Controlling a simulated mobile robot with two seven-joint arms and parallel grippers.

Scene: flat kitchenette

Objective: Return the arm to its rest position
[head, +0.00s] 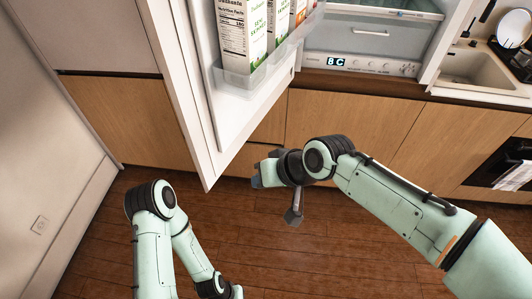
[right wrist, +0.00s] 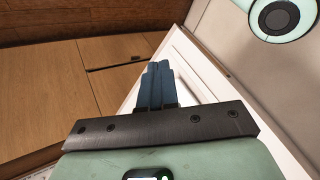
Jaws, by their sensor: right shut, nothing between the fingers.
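My right gripper (head: 257,180) is at the end of the mint-green arm that comes in from the right. It is beside the lower part of the open fridge door (head: 200,100), in front of the wooden cabinets. In the right wrist view, its blue fingers (right wrist: 158,82) are together and hold nothing. My left arm is bent at the lower left of the head view and runs down to the bottom edge.
The open fridge door carries several cartons (head: 256,35) in a clear shelf bin (head: 240,82). The fridge interior (head: 370,40) is open behind it. A sink (head: 475,68) and an oven (head: 505,165) are at the right. The wooden floor (head: 310,255) is clear.

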